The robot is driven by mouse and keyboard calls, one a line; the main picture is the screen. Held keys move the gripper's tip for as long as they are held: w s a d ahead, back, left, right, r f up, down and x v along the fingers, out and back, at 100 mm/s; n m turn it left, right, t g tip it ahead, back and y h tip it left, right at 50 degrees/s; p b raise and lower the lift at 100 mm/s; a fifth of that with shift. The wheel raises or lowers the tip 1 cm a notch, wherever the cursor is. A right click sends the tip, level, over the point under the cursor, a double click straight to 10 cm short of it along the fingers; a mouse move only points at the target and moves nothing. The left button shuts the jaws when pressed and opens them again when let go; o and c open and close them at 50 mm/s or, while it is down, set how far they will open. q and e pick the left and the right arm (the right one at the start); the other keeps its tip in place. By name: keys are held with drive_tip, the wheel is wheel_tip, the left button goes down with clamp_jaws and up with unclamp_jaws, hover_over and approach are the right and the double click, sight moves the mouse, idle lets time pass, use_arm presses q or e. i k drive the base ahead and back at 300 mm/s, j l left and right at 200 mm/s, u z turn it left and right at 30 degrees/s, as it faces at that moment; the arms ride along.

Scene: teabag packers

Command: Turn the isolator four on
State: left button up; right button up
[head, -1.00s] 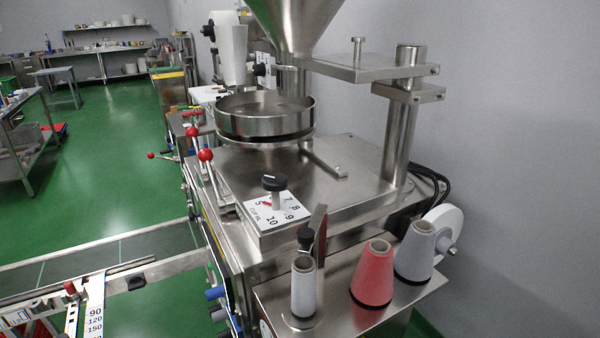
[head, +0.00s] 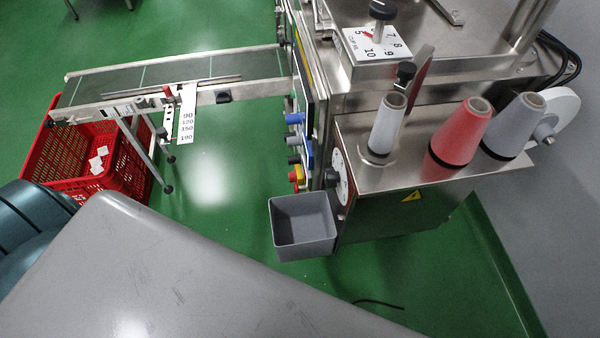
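The steel packing machine (head: 410,205) stands at the right of the head view. Its left side panel is seen at a steep angle and carries blue knobs (head: 294,118), a dark knob and a red-and-yellow knob (head: 298,176). A round white plate with a dark knob (head: 340,180) is on its near side, seen nearly edge-on. I cannot read a number four on any switch, nor tell which control is the isolator or its setting. Neither of my grippers is in view.
A grey open bin (head: 303,204) sits at the machine's near corner. Thread cones, including a red one (head: 460,136), stand on the steel shelf above. A conveyor (head: 170,82) runs left, with a red crate (head: 135,170) below its end. Green floor lies between.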

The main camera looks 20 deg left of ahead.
sight(291, 175)
drive_tip(key=j, duration=0.45)
drive_tip(key=i+j+u, duration=0.1)
drive_tip(key=j, duration=0.85)
drive_tip(key=i+u, duration=0.05)
